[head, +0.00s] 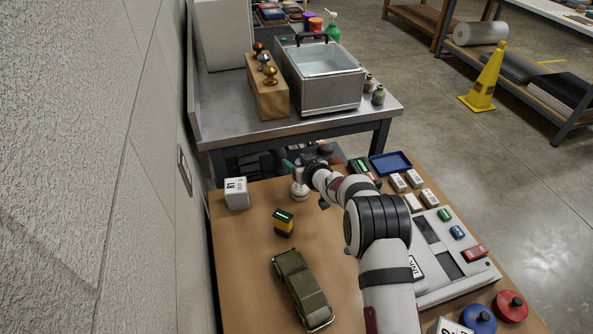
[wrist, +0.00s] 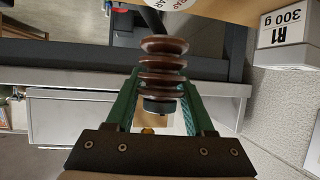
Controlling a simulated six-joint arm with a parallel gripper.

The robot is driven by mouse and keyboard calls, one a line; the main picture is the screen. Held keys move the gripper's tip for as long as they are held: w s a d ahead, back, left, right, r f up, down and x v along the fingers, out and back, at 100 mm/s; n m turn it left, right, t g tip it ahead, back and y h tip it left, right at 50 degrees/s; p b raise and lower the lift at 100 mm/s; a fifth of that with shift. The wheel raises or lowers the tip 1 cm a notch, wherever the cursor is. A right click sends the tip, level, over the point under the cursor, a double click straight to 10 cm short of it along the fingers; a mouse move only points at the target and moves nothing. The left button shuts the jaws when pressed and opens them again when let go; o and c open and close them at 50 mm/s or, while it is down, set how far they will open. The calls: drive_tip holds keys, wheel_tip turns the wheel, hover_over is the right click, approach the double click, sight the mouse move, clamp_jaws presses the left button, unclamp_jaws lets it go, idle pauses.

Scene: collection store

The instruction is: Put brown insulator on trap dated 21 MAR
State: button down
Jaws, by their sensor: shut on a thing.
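My gripper (wrist: 160,92) is shut on the brown insulator (wrist: 164,62), a stack of brown ribbed discs with a dark end, held between its green fingers. In the head view my gripper (head: 291,164) is at the far edge of the wooden table, and the insulator cannot be made out there. A white round trap (wrist: 172,4) with red lettering ending in "AR" is cut off at the top of the wrist view, just beyond the insulator. The rest of its date is out of frame. A white round thing (head: 300,191) stands below my gripper in the head view, perhaps this trap.
A white box marked R1 300 g (head: 236,194) stands left of my gripper. A blue tray (head: 391,162) and small boxes lie right. A metal bench (head: 215,115) stands beyond.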

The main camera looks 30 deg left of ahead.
wheel_tip(320, 180, down, 3)
drive_tip(key=shift+f, duration=0.2)
drive_tip(key=shift+f, duration=0.15)
drive_tip(key=shift+c, duration=1.3)
unclamp_jaws()
